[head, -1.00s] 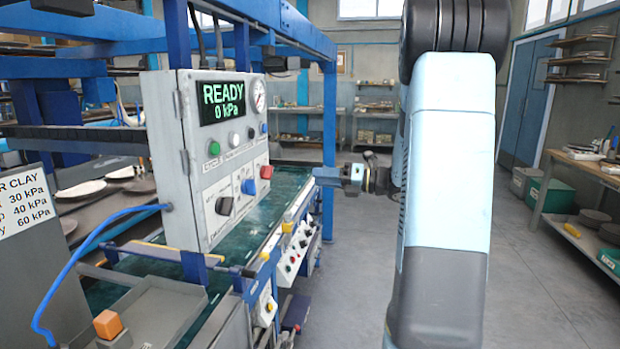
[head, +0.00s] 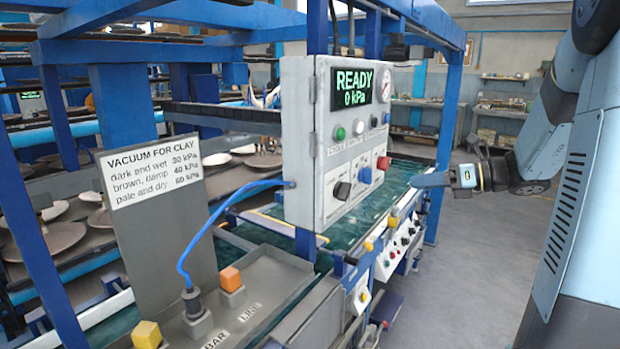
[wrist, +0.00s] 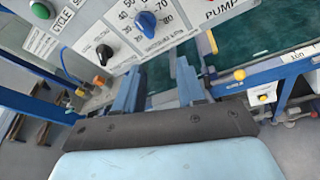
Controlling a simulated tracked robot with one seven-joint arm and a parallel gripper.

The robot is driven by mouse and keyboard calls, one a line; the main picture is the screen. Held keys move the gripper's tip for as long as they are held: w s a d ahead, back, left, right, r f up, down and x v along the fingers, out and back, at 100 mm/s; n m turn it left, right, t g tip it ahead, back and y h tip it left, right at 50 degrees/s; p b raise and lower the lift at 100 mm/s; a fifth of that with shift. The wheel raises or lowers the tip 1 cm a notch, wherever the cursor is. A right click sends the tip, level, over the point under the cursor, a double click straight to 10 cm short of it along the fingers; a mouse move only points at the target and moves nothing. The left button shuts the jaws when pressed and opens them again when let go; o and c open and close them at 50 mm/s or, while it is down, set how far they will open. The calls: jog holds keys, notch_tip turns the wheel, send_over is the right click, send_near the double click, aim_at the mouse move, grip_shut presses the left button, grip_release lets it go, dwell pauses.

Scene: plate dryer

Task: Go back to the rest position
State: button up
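A grey control box (head: 305,150) hangs on the blue frame in the head view. Its screen (head: 353,87) reads READY and 0 kPa. It carries a black knob (head: 342,190), a blue knob (head: 365,175) and a red knob (head: 384,162). My gripper (head: 416,180) is to the right of the box, apart from it. In the wrist view, my gripper (wrist: 160,82) has two blue fingers with a gap between them and nothing held. The box's blue knob (wrist: 145,21) and black knob (wrist: 104,52) show beyond the fingers.
A sign (head: 155,172) lists vacuum for clay. A blue hose (head: 215,220) runs from the box to a plug on a grey tray with orange (head: 231,279) and yellow (head: 147,335) blocks. Plates (head: 52,238) lie on racks at left. Open floor (head: 470,240) lies right of the frame.

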jog(key=s+a+f+n+g+h, duration=0.1)
jog(key=s+a+n+g+h, duration=0.45)
jog(key=s+n, duration=0.8)
jog(key=s+r+n+t+h, duration=0.1)
jog(key=s+n+t+h, duration=0.3)
jog(key=s+n+h, duration=0.4)
jog(key=s+n, duration=0.2)
jog(key=n, duration=0.4)
jog(key=shift+s+d+n+t, duration=0.15)
jog(key=shift+d+n+t, duration=0.2)
jog(key=shift+d, duration=0.05)
